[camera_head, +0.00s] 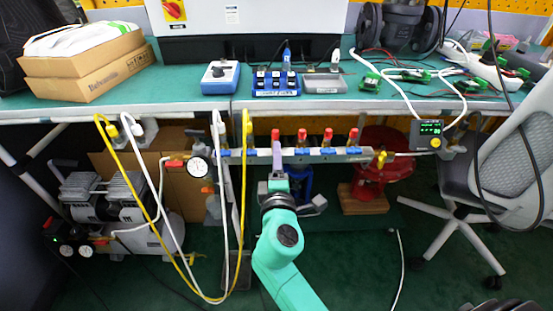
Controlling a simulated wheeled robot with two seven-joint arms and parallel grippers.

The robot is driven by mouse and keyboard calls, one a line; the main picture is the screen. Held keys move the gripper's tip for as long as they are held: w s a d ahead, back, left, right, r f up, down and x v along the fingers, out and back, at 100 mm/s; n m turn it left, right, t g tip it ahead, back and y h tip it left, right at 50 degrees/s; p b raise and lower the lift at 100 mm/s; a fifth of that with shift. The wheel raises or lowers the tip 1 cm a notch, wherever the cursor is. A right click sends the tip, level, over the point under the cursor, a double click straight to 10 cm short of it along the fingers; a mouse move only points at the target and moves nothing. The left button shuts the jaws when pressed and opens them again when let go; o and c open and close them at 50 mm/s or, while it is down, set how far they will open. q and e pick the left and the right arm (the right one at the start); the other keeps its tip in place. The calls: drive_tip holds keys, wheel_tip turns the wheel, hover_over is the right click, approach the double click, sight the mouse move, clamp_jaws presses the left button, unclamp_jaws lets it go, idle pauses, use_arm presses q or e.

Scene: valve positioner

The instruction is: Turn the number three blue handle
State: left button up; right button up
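A metal valve manifold bar (345,155) runs below the front edge of the bench, with several red-topped fittings along it. Small blue handles sit on the bar, including one on the left (224,153), one just right of my gripper (302,152) and one farther right (328,151). No numbers are readable on them. My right gripper (278,160) is at the bar, below a red fitting (276,134), and covers the bar there. Whether its fingers touch or enclose a handle is too small to tell. My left gripper is not in view.
Yellow and white hoses (245,190) hang just left of my gripper. A pressure gauge (197,166) and a compressor (105,195) are at left. A red valve body (380,165) stands behind the bar at right. A grey office chair (505,150) is far right.

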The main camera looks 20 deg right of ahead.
idle(0.3)
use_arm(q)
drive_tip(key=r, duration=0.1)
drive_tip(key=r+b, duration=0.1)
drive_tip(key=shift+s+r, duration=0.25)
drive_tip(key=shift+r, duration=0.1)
use_arm(e)
drive_tip(key=v, duration=1.4)
drive_tip(key=shift+s, duration=0.25)
drive_tip(key=shift+a, duration=0.1)
